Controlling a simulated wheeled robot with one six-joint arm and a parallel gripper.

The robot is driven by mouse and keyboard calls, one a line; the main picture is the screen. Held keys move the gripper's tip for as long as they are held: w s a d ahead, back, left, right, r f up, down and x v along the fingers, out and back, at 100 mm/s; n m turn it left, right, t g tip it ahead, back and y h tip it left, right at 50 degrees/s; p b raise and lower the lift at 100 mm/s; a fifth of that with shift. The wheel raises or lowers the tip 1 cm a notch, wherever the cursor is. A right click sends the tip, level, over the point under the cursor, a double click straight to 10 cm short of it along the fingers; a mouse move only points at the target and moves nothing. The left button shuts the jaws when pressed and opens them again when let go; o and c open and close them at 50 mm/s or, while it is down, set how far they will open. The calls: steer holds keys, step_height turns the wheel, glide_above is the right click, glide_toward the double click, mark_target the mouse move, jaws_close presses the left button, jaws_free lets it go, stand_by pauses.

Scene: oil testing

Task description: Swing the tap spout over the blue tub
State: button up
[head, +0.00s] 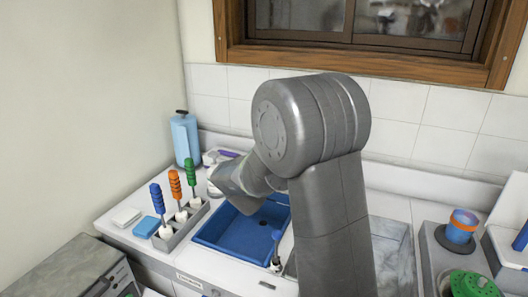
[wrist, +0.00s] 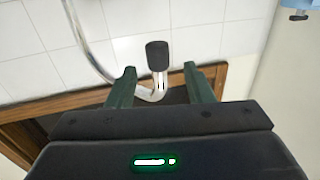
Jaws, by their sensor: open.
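The blue tub (head: 238,236) sits in the counter left of my arm in the head view; my arm covers its upper right part. The tap spout (wrist: 155,93) is a bent metal tube with a black tip (wrist: 157,55) in the wrist view. My gripper (wrist: 161,78) is open, with one dark green finger on each side of the spout in that picture. I see no clear contact, and cannot tell how deep the spout sits between the fingers. In the head view my arm hides the tap, and the fingers cannot be made out.
A grey rack (head: 181,226) with blue, orange and green handled tools stands left of the tub. A blue bottle (head: 186,139) stands behind it. A tiled wall (head: 425,105) and wood-framed window (head: 370,55) are behind.

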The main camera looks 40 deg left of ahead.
steer(key=b+v, duration=0.1)
steer(key=v, duration=0.6)
steer(key=shift+s, duration=0.3)
steer(key=shift+d, duration=0.15)
steer(key=p+x, duration=0.3)
steer(key=x, duration=1)
steer(key=shift+w, duration=0.4)
steer(key=shift+w+f, duration=0.1)
